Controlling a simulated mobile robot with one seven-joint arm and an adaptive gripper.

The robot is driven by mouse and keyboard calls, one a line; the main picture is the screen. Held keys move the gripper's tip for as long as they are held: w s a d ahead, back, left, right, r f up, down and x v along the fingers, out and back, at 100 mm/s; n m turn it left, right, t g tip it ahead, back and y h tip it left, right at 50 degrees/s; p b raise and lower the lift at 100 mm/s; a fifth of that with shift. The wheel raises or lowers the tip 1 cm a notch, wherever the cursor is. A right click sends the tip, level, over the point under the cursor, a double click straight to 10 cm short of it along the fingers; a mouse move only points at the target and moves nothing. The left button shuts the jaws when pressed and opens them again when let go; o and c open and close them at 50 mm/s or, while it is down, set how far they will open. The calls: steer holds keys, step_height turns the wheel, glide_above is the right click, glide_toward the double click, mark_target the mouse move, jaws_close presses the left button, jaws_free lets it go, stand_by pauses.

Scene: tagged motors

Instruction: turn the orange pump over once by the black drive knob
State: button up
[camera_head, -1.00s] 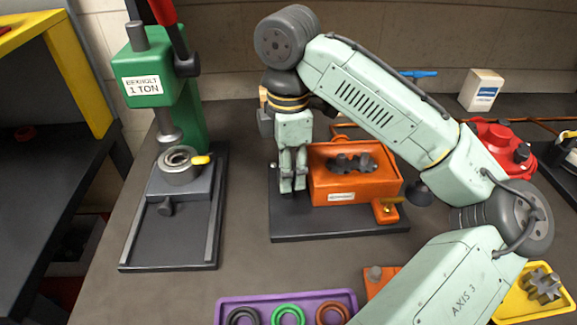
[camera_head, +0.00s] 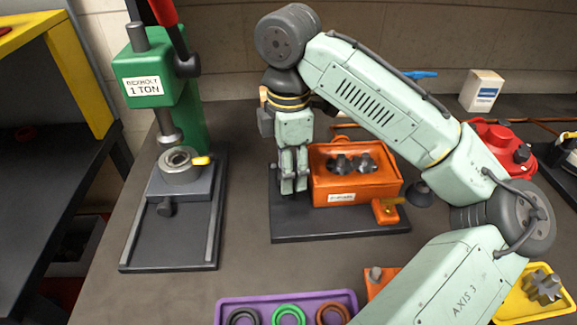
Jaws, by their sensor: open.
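The orange pump (camera_head: 385,184) stands on a dark base plate (camera_head: 340,230) in the middle of the bench. Its top is open, and two dark gears (camera_head: 352,164) show inside. My gripper (camera_head: 294,189) points down close by the pump's left end, fingers open. I see nothing clearly between the fingers, and the gripper hides part of that end.
A green press (camera_head: 158,88) stands at the left. A purple tray (camera_head: 222,309) with several rings lies in front, and a yellow tray (camera_head: 518,308) with a gear is at the front right. A red round part (camera_head: 492,135) and a white box (camera_head: 482,91) are at the back right.

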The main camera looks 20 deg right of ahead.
step_height(320, 180, up, 12)
stand_by(0.4)
steer(key=shift+f, duration=0.15)
